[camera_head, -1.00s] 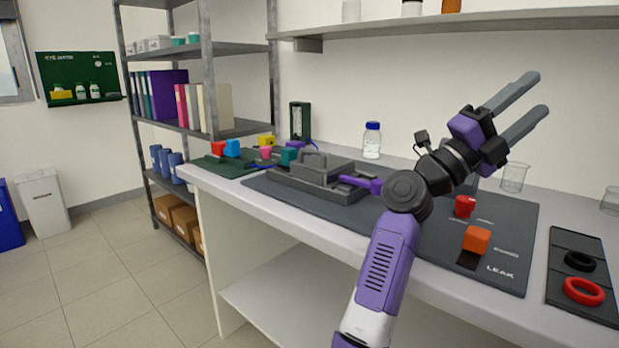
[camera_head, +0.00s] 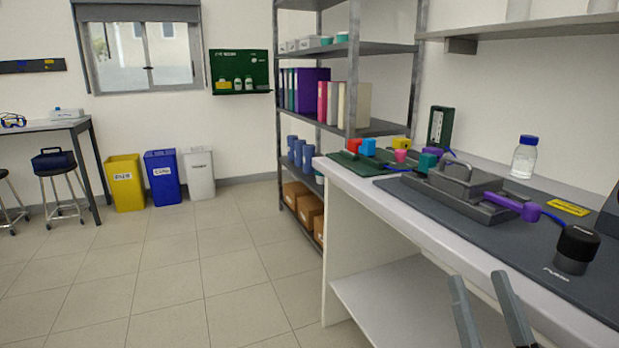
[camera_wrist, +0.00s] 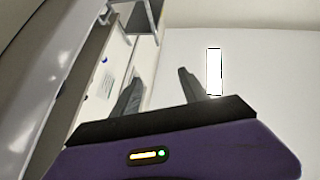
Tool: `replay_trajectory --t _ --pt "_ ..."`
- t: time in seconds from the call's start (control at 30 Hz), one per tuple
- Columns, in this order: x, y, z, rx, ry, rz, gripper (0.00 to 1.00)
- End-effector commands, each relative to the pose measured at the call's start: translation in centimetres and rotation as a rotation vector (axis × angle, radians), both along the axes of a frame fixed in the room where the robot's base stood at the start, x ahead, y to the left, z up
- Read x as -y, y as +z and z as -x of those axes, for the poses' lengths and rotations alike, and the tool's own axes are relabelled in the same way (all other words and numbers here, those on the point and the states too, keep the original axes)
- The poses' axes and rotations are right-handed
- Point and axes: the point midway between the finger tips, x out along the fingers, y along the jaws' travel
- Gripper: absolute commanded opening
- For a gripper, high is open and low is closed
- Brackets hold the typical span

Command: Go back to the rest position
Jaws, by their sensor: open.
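My gripper (camera_head: 485,310) shows at the bottom right of the head view, in front of the bench's front edge. Only its two grey fingers are visible there, spread apart with nothing between them. In the wrist view my gripper (camera_wrist: 160,95) is also open and empty, with a pale wall or ceiling, a bright light strip and a tilted shelf beyond it. The rest of my arm is out of the head view.
The bench (camera_head: 345,176) holds a grey rig (camera_head: 465,192) with a purple handle (camera_head: 515,206), a black-capped cylinder (camera_head: 576,248) and a blue-capped bottle (camera_head: 524,157). A metal shelf (camera_head: 353,70) stands behind. Bins (camera_head: 125,183) line the wall. The floor (camera_head: 180,270) at left is clear.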

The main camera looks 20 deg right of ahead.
Motion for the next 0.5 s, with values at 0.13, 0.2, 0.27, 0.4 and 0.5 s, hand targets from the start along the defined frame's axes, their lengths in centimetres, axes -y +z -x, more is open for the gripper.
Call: replay_trajectory --t 0.13,0.2,0.27,0.4,0.5 --pt "-3.9 -5.7 1.9 -0.187 0.07 -0.008 0.52" --pt "-5.5 -8.0 3.2 -0.267 0.099 -0.013 0.52" --pt "-6.9 -9.9 4.4 -0.337 0.122 -0.02 0.52" --pt "-9.9 -13.9 7.8 -0.489 0.172 -0.034 0.52" --pt "-11.9 -16.2 10.6 -0.59 0.203 -0.048 0.52"
